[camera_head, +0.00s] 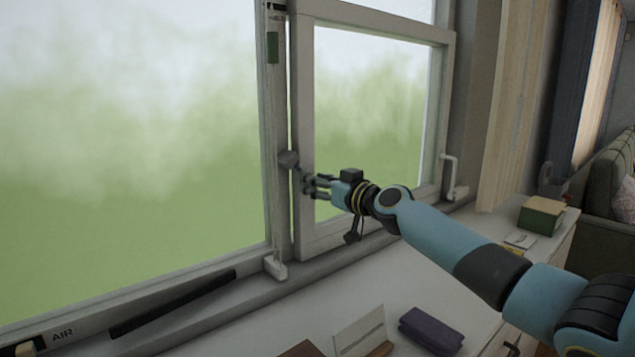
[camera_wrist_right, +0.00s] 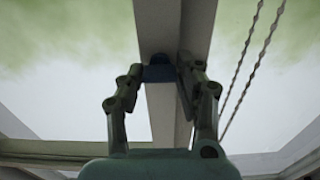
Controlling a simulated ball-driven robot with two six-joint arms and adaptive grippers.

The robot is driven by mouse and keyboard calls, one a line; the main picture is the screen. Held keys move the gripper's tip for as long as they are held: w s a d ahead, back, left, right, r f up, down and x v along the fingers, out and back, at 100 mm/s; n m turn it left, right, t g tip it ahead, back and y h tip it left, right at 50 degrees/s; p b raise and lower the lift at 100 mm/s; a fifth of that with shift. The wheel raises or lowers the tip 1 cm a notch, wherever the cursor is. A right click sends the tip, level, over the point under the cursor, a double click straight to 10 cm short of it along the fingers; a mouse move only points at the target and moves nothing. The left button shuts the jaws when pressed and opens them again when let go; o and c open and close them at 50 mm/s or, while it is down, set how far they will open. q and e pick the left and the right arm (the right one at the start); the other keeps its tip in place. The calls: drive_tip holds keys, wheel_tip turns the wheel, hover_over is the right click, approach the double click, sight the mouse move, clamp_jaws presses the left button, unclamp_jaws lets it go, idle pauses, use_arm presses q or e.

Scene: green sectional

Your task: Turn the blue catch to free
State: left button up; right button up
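The catch (camera_head: 289,158) sits on the upright window frame and looks grey-blue in the head view. In the right wrist view a dark blue block (camera_wrist_right: 159,73), which looks like the same catch, lies ahead between the fingertips. My right gripper (camera_head: 307,184) is just right of and below the catch in the head view, its fingers pointing left at the frame. In the wrist view its fingers (camera_wrist_right: 163,72) are spread, one on each side of the blue block. I cannot tell whether they touch it. My left gripper is out of view.
A white handle (camera_head: 277,268) stands at the lower frame, another (camera_head: 451,176) at the right of the sash. A black bar (camera_head: 175,302) lies along the sill. A purple case (camera_head: 432,330), a white card (camera_head: 360,331) and a green box (camera_head: 541,213) rest on the white top.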

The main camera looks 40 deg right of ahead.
drive_tip(key=c, duration=0.4)
drive_tip(key=shift+m, duration=0.3)
drive_tip(key=shift+d+m, duration=0.1)
drive_tip(key=shift+m, duration=8.5)
drive_tip(key=shift+f, duration=0.1)
